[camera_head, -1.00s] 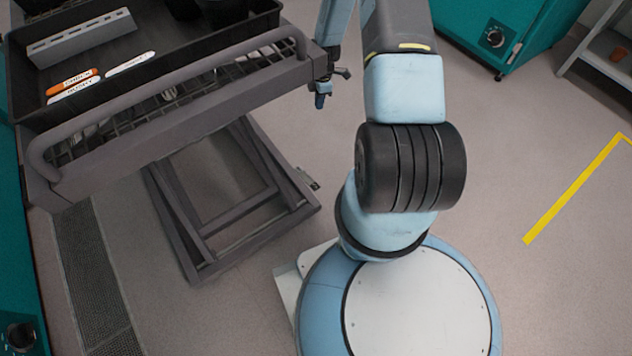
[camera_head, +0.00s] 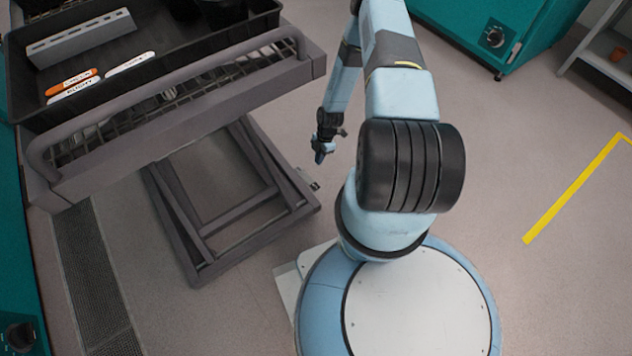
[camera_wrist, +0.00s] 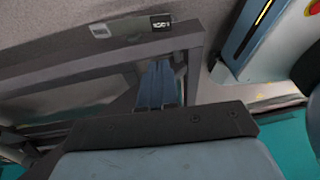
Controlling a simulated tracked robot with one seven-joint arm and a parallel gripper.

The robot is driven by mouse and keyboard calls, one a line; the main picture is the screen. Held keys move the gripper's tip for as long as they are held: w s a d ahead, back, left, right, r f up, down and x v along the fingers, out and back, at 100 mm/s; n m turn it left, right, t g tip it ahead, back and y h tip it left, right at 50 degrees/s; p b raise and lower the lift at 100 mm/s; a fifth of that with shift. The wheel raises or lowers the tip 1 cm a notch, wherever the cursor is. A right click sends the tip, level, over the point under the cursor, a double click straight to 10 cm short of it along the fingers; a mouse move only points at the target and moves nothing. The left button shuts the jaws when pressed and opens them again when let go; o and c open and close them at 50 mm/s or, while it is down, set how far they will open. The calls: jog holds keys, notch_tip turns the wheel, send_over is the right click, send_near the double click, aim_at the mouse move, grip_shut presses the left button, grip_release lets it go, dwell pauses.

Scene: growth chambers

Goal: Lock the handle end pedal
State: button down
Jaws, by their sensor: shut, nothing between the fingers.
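The cart (camera_head: 283,75) has its handle bar (camera_head: 170,85) along the near side. A small pedal (camera_head: 313,185) sits at the right corner of the cart's lower frame. In the wrist view a pale grey pedal (camera_wrist: 128,29) with a dark label lies flat beside a grey frame beam. The label's text is too small to read surely. My gripper (camera_head: 321,157) is shut and empty, pointing down right of the cart and above the pedal in the head view. Its blue fingers (camera_wrist: 158,85) lie together in the wrist view, apart from the pedal in the picture.
A black tray (camera_head: 215,48) on the cart holds a grey rack (camera_head: 82,38) and several labelled strips. The lower frame (camera_head: 235,228) stands on the floor near my base. A teal chamber (camera_head: 530,25) and a shelf (camera_head: 600,50) stand at the upper right. Floor between is clear.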

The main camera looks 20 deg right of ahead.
jog(key=shift+s+f, duration=0.1)
jog(key=shift+f, duration=0.05)
send_over(315, 186)
jog(key=f, duration=1.1)
jog(key=shift+w+d+f, duration=0.3)
jog(key=shift+s+f, duration=0.15)
jog(key=shift+f, duration=0.7)
